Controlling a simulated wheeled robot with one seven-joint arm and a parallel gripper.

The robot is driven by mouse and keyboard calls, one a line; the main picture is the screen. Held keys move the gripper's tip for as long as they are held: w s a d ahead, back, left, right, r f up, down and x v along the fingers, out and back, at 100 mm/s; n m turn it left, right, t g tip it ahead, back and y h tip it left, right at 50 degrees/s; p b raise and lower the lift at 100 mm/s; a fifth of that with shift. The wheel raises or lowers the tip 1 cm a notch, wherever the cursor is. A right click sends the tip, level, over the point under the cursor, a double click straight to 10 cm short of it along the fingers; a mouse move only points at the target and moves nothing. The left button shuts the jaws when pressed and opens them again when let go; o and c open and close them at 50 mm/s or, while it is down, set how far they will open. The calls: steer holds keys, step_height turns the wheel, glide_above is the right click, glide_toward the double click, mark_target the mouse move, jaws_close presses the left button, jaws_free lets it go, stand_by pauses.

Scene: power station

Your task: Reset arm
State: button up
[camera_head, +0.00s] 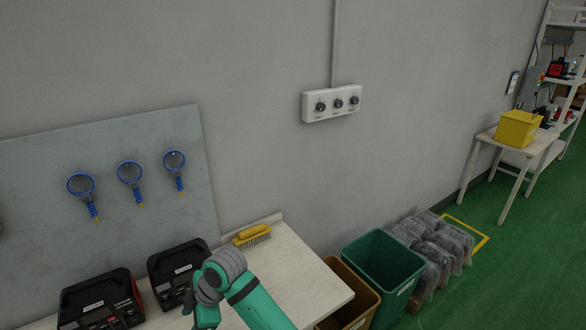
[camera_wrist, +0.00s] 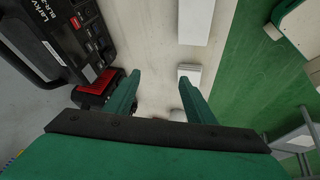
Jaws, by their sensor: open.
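My gripper (camera_wrist: 156,92) shows in the wrist view with its two green fingers spread apart. It is open, and nothing is held between the fingers. It hangs above the light-coloured workbench (camera_wrist: 150,30). My green arm reaches over this workbench in the head view (camera_head: 305,275); the fingers are hidden there. A black device with a red part (camera_wrist: 70,45) lies to the left of the fingers in the wrist view. A small white block (camera_wrist: 189,74) is by the right finger.
Two black devices (camera_head: 100,300) (camera_head: 175,270) and a yellow brush (camera_head: 252,235) rest on the bench by the wall. Blue-handled tools (camera_head: 130,172) hang on a grey panel. A green bin (camera_head: 385,270) and brown bin (camera_head: 350,305) stand right of the bench. Green floor lies open further right.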

steer(key=s+a+f+m+t+y, duration=0.2)
steer(key=a+m+t+y, duration=0.4)
steer(key=a+m, duration=0.25)
steer(key=s+d+f+m+t+h, duration=0.1)
steer(key=s+d+f+m+t, duration=0.1)
steer(key=d+m, duration=0.1)
steer(key=s+d+f+m+t+h, duration=0.1)
steer(key=s+d+f+m+t, duration=0.1)
steer(key=d+m, duration=0.1)
steer(key=s+d+f+m+t+h, duration=0.1)
steer(key=s+d+f+m+t, duration=0.1)
steer(key=d+m, duration=0.2)
steer(key=shift+d, duration=0.1)
steer(key=s+d+f+m+t+h, duration=0.1)
steer(key=s+d+f+m+h, duration=0.15)
steer(key=s+d, duration=0.25)
steer(key=s+d+f+m+t+h, duration=0.1)
steer(key=s+d+m+h, duration=0.15)
steer(key=s+d, duration=0.3)
steer(key=s+d+r+h, duration=0.2)
steer(key=s+d+r, duration=0.1)
steer(key=s+d, duration=0.4)
steer(key=s+d+r+t+h, duration=0.1)
steer(key=s+d+r, duration=0.2)
steer(key=s+d, duration=0.4)
steer(key=shift+s+r+n+h, duration=0.2)
steer(key=shift+s+n+h, duration=0.25)
steer(key=shift+s, duration=0.8)
steer(key=shift+d, duration=0.1)
